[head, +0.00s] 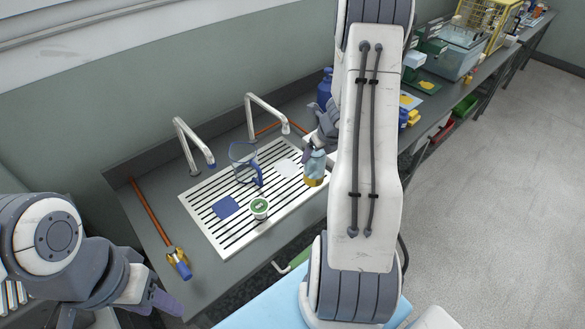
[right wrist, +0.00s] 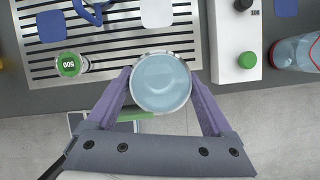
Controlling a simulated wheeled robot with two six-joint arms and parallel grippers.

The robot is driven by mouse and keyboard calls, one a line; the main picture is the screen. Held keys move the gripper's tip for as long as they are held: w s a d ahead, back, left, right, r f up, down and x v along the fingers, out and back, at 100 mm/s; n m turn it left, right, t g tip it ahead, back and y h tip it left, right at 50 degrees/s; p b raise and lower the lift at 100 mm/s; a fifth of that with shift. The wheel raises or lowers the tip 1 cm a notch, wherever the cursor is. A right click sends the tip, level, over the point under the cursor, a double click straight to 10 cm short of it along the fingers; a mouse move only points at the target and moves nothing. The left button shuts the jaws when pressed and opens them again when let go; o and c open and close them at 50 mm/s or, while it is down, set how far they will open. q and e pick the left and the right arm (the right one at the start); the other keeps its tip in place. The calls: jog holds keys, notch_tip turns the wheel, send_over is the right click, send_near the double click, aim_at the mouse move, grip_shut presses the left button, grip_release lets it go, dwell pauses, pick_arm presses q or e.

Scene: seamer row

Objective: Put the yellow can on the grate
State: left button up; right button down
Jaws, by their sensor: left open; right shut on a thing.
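My right gripper (head: 312,150) is shut on a round can (head: 314,170) with a pale blue-grey upper part and a yellow lower band. In the right wrist view the can (right wrist: 161,83) shows its pale round top between the purple fingers of the gripper (right wrist: 160,80). The slotted metal grate (head: 200,202) lies on the bench; the can is at its right end, near the front edge. I cannot tell whether the can touches it. My left gripper (head: 118,308) is open and empty at the lower left, away from the grate.
Two taps (head: 190,150) (head: 265,110) stand behind. In the right wrist view a button box (right wrist: 236,40) and clear bottle (right wrist: 298,52) are right.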

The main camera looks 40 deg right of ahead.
jog(key=w+a+f+b, duration=0.2)
jog(key=w+f, duration=0.2)
jog(key=f, duration=0.3)
jog(key=shift+w+a+b, duration=0.3)
jog(key=shift+a+b, duration=0.1)
jog(key=shift+f, duration=0.1)
jog(key=shift+f, duration=0.15)
grip_release()
